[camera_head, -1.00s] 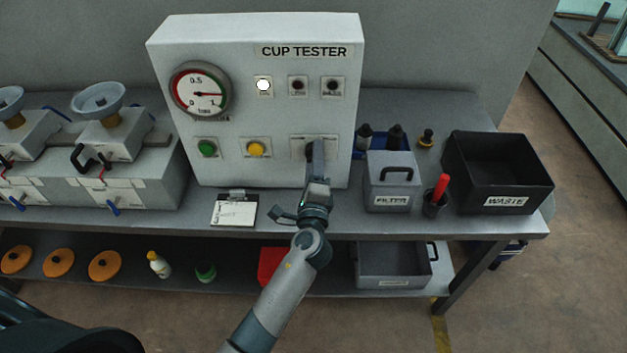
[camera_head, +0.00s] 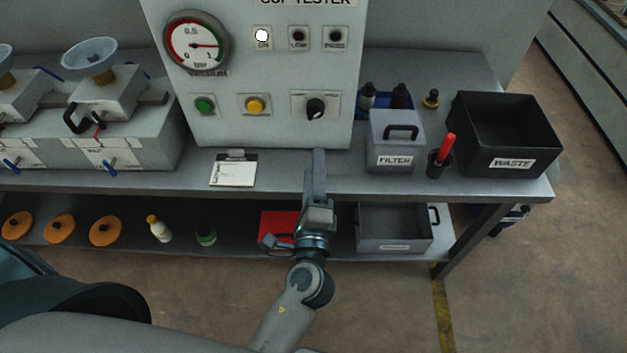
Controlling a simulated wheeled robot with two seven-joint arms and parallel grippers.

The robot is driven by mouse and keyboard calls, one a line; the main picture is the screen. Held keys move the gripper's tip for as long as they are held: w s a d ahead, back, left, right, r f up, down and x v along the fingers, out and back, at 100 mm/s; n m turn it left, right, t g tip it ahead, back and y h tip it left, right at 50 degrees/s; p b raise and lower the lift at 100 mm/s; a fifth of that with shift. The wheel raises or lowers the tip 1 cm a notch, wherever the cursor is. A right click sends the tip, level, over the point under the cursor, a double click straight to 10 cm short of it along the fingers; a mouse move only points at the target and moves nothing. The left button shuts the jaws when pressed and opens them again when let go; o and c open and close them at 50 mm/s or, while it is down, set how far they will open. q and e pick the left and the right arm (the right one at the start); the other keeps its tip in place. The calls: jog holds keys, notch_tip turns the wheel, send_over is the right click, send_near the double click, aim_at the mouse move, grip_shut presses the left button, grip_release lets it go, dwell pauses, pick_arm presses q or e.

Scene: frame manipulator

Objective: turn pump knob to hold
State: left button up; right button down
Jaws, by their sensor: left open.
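The black pump knob (camera_head: 316,108) is on a light plate at the lower right of the white cup tester panel (camera_head: 275,75). Its pointer tilts to the upper right; the plate's lettering is too small to read. My left gripper (camera_head: 318,155) is open, below the knob and apart from it, in front of the table's edge. Its fingers point up toward the panel and seem to hold nothing. My right gripper does not show.
A pressure gauge (camera_head: 195,43), a green button (camera_head: 205,105) and a yellow button (camera_head: 255,105) are on the panel. A clipboard (camera_head: 233,172), a filter box (camera_head: 395,145), a cup with a red-handled tool (camera_head: 441,158) and a waste bin (camera_head: 508,137) stand on the table.

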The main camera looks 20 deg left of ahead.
pick_arm(q)
jog(key=shift+v, duration=0.8)
